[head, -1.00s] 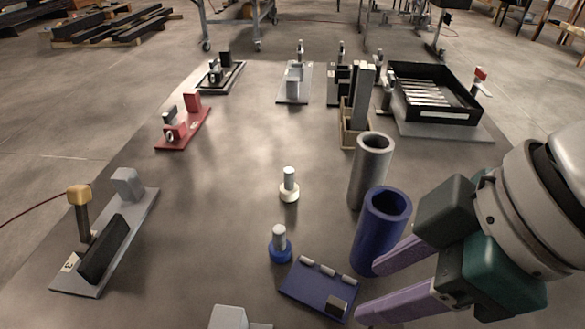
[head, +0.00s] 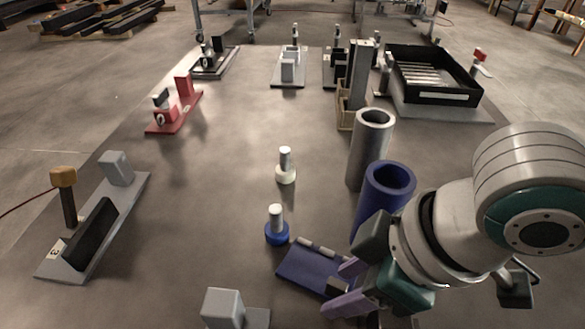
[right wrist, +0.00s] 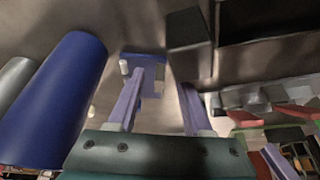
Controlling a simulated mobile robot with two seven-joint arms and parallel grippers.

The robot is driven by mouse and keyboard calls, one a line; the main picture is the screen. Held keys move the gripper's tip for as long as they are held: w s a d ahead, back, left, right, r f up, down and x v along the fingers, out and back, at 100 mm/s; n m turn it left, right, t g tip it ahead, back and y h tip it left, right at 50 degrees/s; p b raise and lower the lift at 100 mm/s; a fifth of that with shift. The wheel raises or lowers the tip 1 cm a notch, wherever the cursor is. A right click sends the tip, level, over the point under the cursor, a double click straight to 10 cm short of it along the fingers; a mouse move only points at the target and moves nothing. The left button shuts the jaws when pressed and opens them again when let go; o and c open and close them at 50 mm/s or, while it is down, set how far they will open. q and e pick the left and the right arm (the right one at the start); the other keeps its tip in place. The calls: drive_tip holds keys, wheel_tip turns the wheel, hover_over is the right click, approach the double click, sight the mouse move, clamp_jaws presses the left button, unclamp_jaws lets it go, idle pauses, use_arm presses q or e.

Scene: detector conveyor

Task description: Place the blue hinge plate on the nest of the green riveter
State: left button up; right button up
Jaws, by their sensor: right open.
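The blue hinge plate (head: 304,266) lies flat on the table at the front, with light hinge barrels along its far edge and a small dark block at its near right corner. It also shows beyond the fingers in the right wrist view (right wrist: 152,88). My right gripper (head: 337,288) is open, its purple fingers at the plate's right end; contact cannot be told. The green riveter is not clear; a dark fixture (head: 215,58) at the back left shows a faint green tint. My left gripper is not in view.
A blue tube (head: 384,185) and a grey tube (head: 371,140) stand upright close to my right arm. A red fixture (head: 175,108) and a grey fixture (head: 110,200) are at left. The middle left is clear.

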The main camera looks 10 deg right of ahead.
clamp_jaws()
idle(0.3)
idle(1.1)
